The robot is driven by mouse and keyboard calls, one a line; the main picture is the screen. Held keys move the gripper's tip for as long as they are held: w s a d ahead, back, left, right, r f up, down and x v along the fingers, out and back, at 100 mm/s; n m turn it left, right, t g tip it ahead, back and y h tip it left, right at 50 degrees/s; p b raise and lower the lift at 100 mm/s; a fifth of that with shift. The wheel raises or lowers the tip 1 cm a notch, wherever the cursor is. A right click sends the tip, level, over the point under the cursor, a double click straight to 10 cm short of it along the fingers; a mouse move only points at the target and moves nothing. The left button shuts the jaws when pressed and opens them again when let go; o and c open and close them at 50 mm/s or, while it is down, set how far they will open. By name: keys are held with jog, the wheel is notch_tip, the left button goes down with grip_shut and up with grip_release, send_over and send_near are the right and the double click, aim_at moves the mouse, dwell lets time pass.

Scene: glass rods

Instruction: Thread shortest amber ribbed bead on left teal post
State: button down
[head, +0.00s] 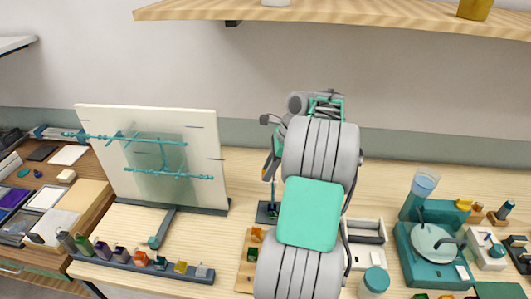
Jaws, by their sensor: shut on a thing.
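My gripper (271,164) points down left of my arm's wrist, mostly hidden behind my own arm. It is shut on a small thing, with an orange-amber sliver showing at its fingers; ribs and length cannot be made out. A thin teal post (272,190) rises from a dark square base (266,213) just below the gripper. Whether the held thing touches or surrounds the post cannot be told. My arm covers the area to the right, so any other post there is hidden. A wooden tray (241,275) holds an orange piece (256,235) and a green piece (252,255).
A white panel (100,125) with teal rods stands at left. A dark rail (110,263) of several coloured blocks lies before it. A teal machine (435,262), grey tray (369,258) and teal-lidded jar (375,281) stand at right. A wooden shelf (350,14) hangs above.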

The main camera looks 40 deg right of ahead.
jog(key=d+f+b, duration=0.1)
jog(key=b, duration=0.1)
jog(key=d+f+m+b, duration=0.1)
jog(key=b, duration=0.1)
jog(key=shift+s+d+f+m, duration=0.25)
jog(key=shift+s+f+m, duration=0.05)
jog(key=shift+r+p, duration=0.15)
jog(key=shift+p, duration=0.55)
dwell(0.3)
dwell(0.5)
notch_tip(320, 180, down, 9)
jog(key=b, duration=0.3)
jog(key=shift+r, duration=0.15)
dwell(1.3)
dwell(0.3)
jog(key=c, duration=1)
grip_release()
